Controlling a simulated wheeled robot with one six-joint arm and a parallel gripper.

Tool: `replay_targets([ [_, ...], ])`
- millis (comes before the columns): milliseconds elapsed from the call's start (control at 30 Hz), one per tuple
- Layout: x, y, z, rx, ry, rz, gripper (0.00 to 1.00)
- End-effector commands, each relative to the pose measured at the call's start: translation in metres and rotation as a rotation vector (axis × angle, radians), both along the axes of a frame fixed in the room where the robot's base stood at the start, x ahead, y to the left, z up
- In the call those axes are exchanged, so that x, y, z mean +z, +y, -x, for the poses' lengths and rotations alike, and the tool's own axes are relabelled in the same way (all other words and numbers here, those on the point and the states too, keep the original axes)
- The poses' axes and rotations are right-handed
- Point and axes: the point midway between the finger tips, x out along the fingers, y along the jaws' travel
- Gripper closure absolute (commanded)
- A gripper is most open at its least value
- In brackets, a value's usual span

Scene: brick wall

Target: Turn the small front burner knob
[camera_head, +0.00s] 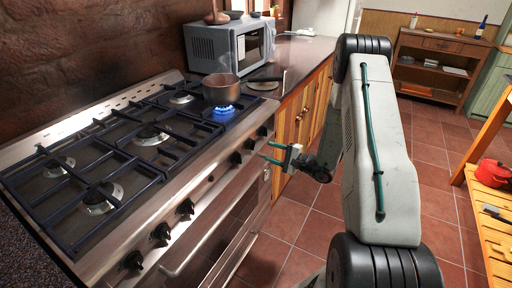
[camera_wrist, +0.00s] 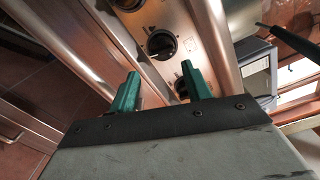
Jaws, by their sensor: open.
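The stove front panel carries a row of black knobs, several at the near left and a group at the right, including a black knob (camera_head: 237,157). I cannot tell which of them is the small front burner knob. My gripper (camera_head: 272,152) is open and empty, in front of the right-hand knobs and apart from them. In the wrist view, my gripper (camera_wrist: 161,82) has its green fingers spread, with a black knob (camera_wrist: 161,44) beyond the gap between them. Another knob (camera_wrist: 182,88) is partly hidden by the right finger.
A pot (camera_head: 221,91) stands at a lit burner with blue flame (camera_head: 224,113). An oven handle rail (camera_head: 215,228) runs below the knobs. A microwave (camera_head: 230,47) stands behind on the counter. Tiled floor (camera_head: 295,215) is open beside the stove; a wooden table (camera_head: 490,205) is at right.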

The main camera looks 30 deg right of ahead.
Motion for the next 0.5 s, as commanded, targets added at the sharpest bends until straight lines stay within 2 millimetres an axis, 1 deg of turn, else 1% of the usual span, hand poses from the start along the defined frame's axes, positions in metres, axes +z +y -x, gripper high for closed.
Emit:
replay_targets([
  [67, 0.002, -0.003, -0.002, -0.018, -0.033, 0.035, 0.51],
  [167, 0.002, 0.001, -0.006, -0.012, -0.048, 0.06, 0.51],
  [267, 0.002, 0.008, -0.016, -0.01, -0.048, 0.062, 0.51],
  [500, 0.002, 0.028, -0.049, -0.008, -0.048, 0.06, 0.51],
])
